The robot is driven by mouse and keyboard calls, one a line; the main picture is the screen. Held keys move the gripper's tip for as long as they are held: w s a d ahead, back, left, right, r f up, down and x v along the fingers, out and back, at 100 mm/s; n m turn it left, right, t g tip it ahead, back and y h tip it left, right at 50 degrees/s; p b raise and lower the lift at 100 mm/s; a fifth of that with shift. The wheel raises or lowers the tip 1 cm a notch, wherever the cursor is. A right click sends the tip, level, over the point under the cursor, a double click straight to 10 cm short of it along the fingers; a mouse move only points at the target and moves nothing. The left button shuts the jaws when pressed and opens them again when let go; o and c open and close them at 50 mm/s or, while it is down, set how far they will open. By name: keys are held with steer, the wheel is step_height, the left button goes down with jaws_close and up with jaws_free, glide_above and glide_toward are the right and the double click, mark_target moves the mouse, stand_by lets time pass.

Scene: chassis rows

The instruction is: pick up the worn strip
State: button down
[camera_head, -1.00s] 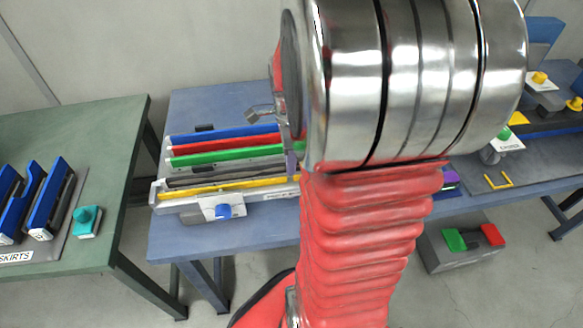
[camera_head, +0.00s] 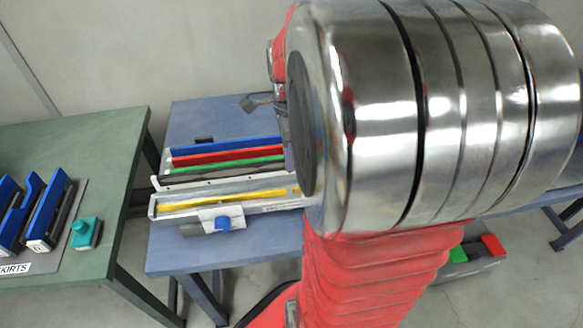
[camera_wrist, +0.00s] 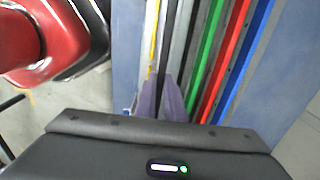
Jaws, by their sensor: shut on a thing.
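My gripper shows in the wrist view as two purple-grey fingers (camera_wrist: 161,108), shut on the dark grey strip (camera_wrist: 174,35). In the head view the dark grey strip (camera_head: 215,174) appears raised over the rack (camera_head: 190,205), close below the green strip in the picture. Wear on its surface is too small to make out. The right end of the strip is hidden there too.
The yellow strip (camera_head: 225,200), green strip (camera_head: 225,162), red strip (camera_head: 225,154) and blue strip (camera_head: 225,146) lie alongside. The rack has a blue knob (camera_head: 223,223) in front. A green table (camera_head: 100,140) with blue-topped parts stands left. The blue table (camera_head: 215,110) is mostly bare behind.

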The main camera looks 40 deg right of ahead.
step_height(320, 180, up, 4)
steer(key=shift+r, duration=0.1)
stand_by(0.7)
